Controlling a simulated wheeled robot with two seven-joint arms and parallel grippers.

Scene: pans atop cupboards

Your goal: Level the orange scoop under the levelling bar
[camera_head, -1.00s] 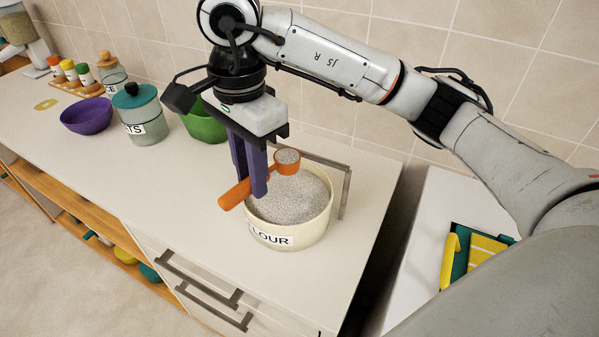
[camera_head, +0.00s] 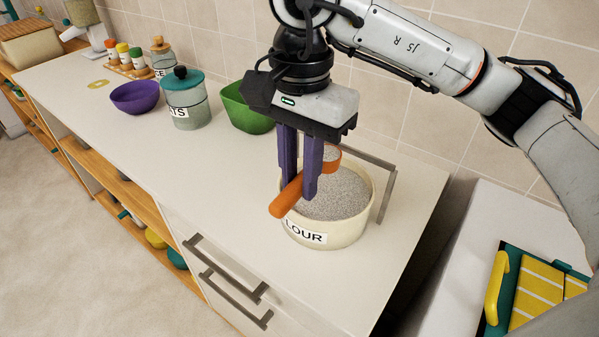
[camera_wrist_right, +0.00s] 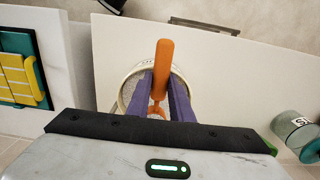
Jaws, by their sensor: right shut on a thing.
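My right gripper (camera_head: 300,190) has purple fingers and is shut on the handle of the orange scoop (camera_head: 286,202). It holds the scoop over the cream flour tub (camera_head: 330,238), with the handle end sticking out past the tub's front rim. The scoop's bowl is over the back part of the tub, partly hidden by a finger, with pale grey flour showing in it. The grey levelling bar (camera_head: 365,158) stands at the tub's back and right side, apart from the scoop. The wrist view shows the scoop handle (camera_wrist_right: 163,65) between the fingers (camera_wrist_right: 160,105). My left gripper is out of view.
A green bowl (camera_head: 245,115), a lidded oats jar (camera_head: 188,108) and a purple bowl (camera_head: 135,97) stand left along the counter. Small jars stand behind them. The counter's right edge is near the bar. A lower white surface with a yellow-striped item (camera_head: 540,290) lies beyond a gap.

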